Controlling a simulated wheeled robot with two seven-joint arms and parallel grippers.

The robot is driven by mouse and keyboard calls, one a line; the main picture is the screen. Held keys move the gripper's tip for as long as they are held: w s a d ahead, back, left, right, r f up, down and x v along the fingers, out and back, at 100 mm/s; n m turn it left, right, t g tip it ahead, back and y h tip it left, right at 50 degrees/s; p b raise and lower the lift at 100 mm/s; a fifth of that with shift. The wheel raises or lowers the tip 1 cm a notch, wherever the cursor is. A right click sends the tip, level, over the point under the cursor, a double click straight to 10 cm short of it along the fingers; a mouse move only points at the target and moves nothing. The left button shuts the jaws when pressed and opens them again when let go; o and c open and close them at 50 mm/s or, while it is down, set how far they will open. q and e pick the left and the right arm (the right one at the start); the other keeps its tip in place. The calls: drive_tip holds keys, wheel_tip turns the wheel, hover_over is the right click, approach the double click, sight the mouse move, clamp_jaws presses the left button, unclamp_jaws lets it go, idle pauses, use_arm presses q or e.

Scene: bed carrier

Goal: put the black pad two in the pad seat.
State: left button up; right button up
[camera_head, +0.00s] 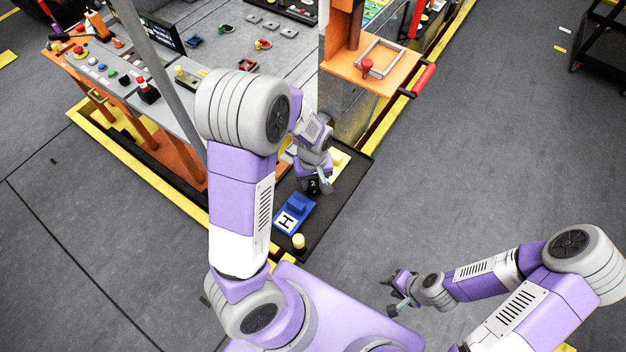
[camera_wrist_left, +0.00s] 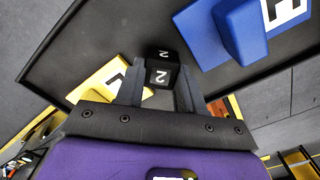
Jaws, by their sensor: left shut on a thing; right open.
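The black pad two (camera_head: 313,188) is dark with a white 2 on it. In the left wrist view, the pad (camera_wrist_left: 159,70) sits between the fingers of my left gripper (camera_wrist_left: 158,92), with a 2 on two faces. My left gripper (camera_head: 314,180) is shut on it, low over the black tray (camera_head: 333,207). I cannot tell whether the pad touches the tray. I cannot make out a separate pad seat; the gripper hides part of the tray. My right gripper (camera_head: 401,289) is open and empty, over the floor.
A blue pad (camera_head: 294,212) marked H lies on the tray close to my left gripper. A yellow pad (camera_wrist_left: 103,82) lies on the other side. A grey pole (camera_head: 160,75) and a console (camera_head: 120,75) stand to the left.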

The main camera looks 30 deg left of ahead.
use_arm(q)
drive_tip(key=shift+f, duration=0.2)
drive_tip(key=o, duration=1)
drive_tip(key=shift+r, duration=0.1)
